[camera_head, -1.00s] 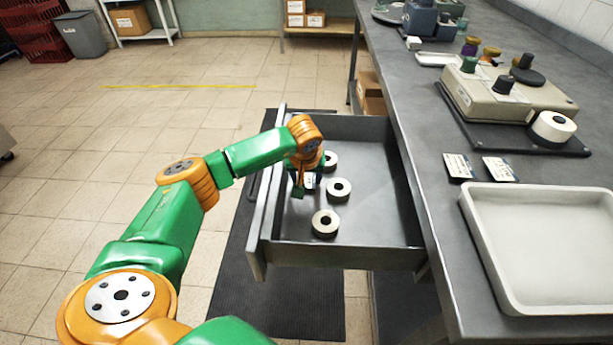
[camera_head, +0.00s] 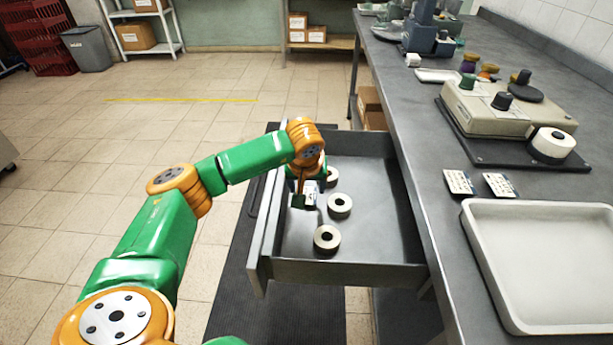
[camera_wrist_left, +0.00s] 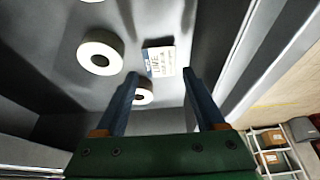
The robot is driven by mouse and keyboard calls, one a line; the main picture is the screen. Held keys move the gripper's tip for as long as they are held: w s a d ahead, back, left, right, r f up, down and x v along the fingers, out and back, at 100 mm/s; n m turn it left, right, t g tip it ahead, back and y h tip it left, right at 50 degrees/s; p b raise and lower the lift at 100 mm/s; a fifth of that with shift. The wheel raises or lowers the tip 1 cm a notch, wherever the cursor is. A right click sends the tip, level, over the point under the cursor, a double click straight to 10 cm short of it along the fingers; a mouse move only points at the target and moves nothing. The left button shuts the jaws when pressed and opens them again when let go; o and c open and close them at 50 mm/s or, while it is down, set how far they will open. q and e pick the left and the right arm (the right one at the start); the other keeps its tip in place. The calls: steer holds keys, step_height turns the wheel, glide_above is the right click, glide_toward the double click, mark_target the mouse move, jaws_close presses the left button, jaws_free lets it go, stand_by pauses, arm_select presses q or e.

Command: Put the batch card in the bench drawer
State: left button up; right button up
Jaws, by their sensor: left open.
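The bench drawer (camera_head: 350,273) is pulled out and open. A small white card (camera_head: 311,194) with a blue edge and dark print is inside it, near the drawer's front panel; it also shows in the left wrist view (camera_wrist_left: 160,62). The card appears flat on the drawer floor, just beyond my fingertips. My left gripper (camera_wrist_left: 162,76) is open, with its two blue fingers apart and nothing clasped between them. In the head view the left gripper (camera_head: 305,188) is low in the drawer and partly hides the card. My right gripper is out of view.
Several pale rings (camera_head: 340,206) lie in the drawer beside the card. Two similar printed cards (camera_head: 459,182) (camera_head: 500,185) lie on the bench top, between a white tray (camera_head: 535,205) and a beige device (camera_head: 505,110). Floor left of the drawer is clear.

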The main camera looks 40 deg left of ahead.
arm_select(q)
steer(key=v, duration=0.7)
steer(key=shift+r, duration=0.35)
